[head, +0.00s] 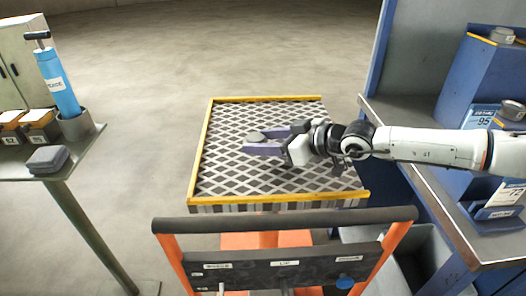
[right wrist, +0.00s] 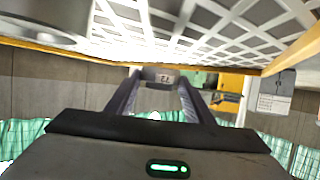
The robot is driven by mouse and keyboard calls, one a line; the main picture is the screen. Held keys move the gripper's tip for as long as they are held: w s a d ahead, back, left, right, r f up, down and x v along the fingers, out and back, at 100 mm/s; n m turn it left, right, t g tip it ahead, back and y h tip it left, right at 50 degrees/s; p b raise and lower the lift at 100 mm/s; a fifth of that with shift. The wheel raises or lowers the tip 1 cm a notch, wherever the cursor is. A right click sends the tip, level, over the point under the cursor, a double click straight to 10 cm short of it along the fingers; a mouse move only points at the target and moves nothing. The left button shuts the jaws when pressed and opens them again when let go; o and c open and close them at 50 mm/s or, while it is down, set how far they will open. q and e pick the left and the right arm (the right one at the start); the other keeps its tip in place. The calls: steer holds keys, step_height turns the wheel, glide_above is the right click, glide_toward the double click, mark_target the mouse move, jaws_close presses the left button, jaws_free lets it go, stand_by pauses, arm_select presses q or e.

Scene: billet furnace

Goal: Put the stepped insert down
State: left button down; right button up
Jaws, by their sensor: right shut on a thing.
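My right gripper (head: 262,142) reaches in from the right over a lattice-topped cart. Its two purple-grey fingers point left and are shut on a small grey piece, the stepped insert (head: 255,135), at their tips. In the right wrist view the insert (right wrist: 160,77) sits between the fingertips and shows a small light label with dark marks. The cart's lattice top (head: 230,175) lies below it. I cannot tell whether the insert touches the lattice. My left gripper is not in view.
The cart top has yellow edge strips (head: 265,98) and much bare lattice. An orange-framed handle (head: 285,221) stands at its front. At left, a table holds a blue cylinder (head: 58,83) and a grey block (head: 47,159). At right is a blue bench with a metal edge (head: 440,205).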

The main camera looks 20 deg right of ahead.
step_height(320, 180, down, 3)
steer(key=shift+r, duration=0.1)
steer(key=o, duration=1.1)
steer(key=shift+f, duration=0.3)
steer(key=o, duration=0.5)
steer(key=shift+c, duration=0.2)
steer(key=shift+r, duration=0.15)
